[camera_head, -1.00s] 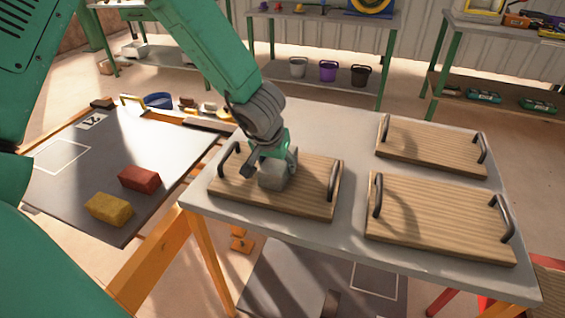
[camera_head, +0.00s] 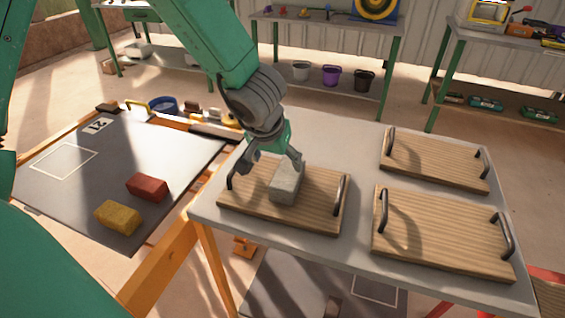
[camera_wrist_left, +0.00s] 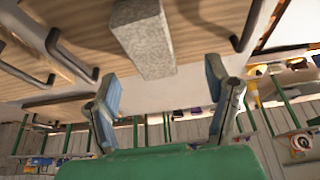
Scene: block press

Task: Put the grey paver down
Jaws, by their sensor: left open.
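The grey paver (camera_head: 286,184) rests on the left wooden tray (camera_head: 246,205), which has dark handles and stands on the grey table. My left gripper (camera_head: 272,163) is open just above and behind the paver, with its fingers spread and nothing between them. In the left wrist view the paver (camera_wrist_left: 145,40) lies on the wood beyond the open fingertips of the left gripper (camera_wrist_left: 162,85), apart from them. My right gripper is not in view.
Two more wooden trays, one at the back right (camera_head: 435,160) and one at the front right (camera_head: 440,235), are empty. A dark board (camera_head: 130,160) at left holds a red block (camera_head: 148,187) and a yellow block (camera_head: 118,217).

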